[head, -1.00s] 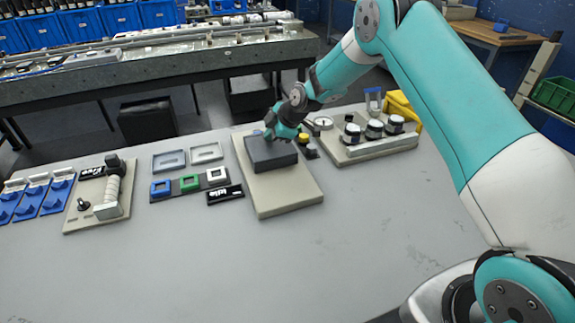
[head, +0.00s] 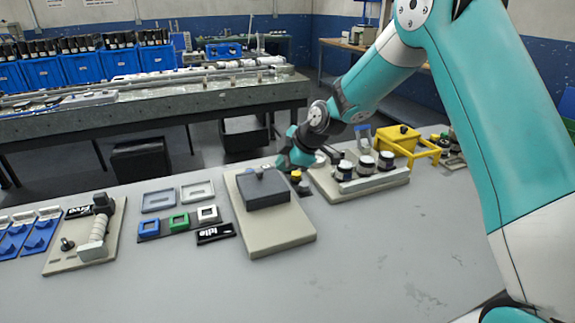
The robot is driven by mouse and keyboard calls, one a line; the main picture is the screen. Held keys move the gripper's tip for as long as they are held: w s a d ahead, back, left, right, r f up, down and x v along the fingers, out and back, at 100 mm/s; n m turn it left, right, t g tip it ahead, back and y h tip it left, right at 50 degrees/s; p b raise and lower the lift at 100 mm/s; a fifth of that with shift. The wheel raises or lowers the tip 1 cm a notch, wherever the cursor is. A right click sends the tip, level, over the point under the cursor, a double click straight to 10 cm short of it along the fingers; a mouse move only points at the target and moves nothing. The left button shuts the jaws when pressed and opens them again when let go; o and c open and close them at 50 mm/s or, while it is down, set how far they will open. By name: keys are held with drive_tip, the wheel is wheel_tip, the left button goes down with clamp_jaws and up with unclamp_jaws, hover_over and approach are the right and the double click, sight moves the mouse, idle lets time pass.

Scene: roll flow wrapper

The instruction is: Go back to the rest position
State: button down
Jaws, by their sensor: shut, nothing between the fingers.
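My gripper (head: 287,164) is at the end of the teal and white arm, just behind and right of the dark grey box. It is shut, with nothing visible in it. Its fingertips are small and partly hidden. The dark grey box (head: 265,190) sits on a beige base plate (head: 280,236) in the middle of the table. A yellow knob (head: 296,177) shows just right of the box, close to the gripper. I cannot tell whether the gripper touches the box.
A roll fixture (head: 98,233) stands further left. Black-and-white rollers (head: 365,166) and a yellow frame (head: 410,143) stand right. The front table surface (head: 390,260) is clear.

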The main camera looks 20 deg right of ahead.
drive_tip(key=s+a+r+m+g, duration=0.25)
drive_tip(key=s+a+r, duration=0.2)
drive_tip(key=s, duration=0.45)
drive_tip(key=s+a+r+m+g, duration=0.1)
drive_tip(key=s+a+r+m, duration=0.2)
drive_tip(key=s+r, duration=0.5)
drive_tip(key=s+m+g, duration=0.2)
drive_tip(key=s+m, duration=0.2)
drive_tip(key=s, duration=1.6)
drive_tip(key=shift+s+f+h, duration=0.2)
drive_tip(key=shift+s+h, duration=0.05)
drive_tip(key=shift+h, duration=0.05)
drive_tip(key=shift+s+m, duration=0.1)
drive_tip(key=shift+m, duration=0.15)
